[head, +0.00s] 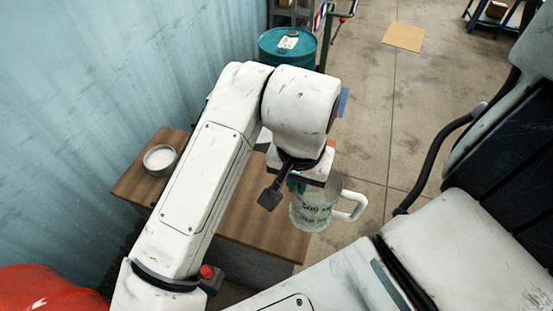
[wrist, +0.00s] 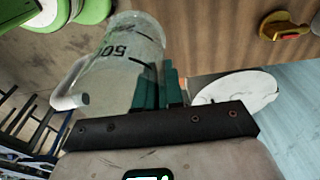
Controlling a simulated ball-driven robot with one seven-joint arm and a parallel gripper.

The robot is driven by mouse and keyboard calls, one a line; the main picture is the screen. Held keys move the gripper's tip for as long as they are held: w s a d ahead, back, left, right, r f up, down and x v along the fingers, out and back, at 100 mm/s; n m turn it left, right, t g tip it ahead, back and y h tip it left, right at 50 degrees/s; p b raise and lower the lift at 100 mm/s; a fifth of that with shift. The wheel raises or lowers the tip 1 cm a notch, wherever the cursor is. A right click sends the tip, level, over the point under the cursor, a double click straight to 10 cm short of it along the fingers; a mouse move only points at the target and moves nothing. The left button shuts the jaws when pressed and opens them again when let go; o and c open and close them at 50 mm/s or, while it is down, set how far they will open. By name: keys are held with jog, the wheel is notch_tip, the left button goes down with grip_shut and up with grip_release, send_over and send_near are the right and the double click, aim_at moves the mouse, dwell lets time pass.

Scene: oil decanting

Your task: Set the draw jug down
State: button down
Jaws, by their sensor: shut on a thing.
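The draw jug (head: 312,212) is a clear jug with dark markings and a white handle (head: 352,206) pointing right in the head view. My gripper (head: 297,184) is shut on the jug at its upper part, with the teal fingers against its wall. In the wrist view the jug (wrist: 122,58) fills the upper left and the teal fingers (wrist: 168,85) touch its side. The jug overlaps the right edge of the wooden bench (head: 262,238) in the head view. Whether its base touches anything is not clear.
A bowl with white contents (head: 160,158) stands on the bench's left part. A teal drum (head: 286,50) stands behind. A red button (head: 206,272) is near the bench's front. In the wrist view, a yellow-and-red object (wrist: 284,26) and a white disc (wrist: 238,90) show. Floor right of the bench is open.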

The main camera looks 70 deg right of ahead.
jog(key=p, duration=0.2)
jog(key=s+r+p, duration=0.1)
jog(key=p, duration=0.1)
jog(key=shift+s+a, duration=0.25)
jog(key=shift+a, duration=0.15)
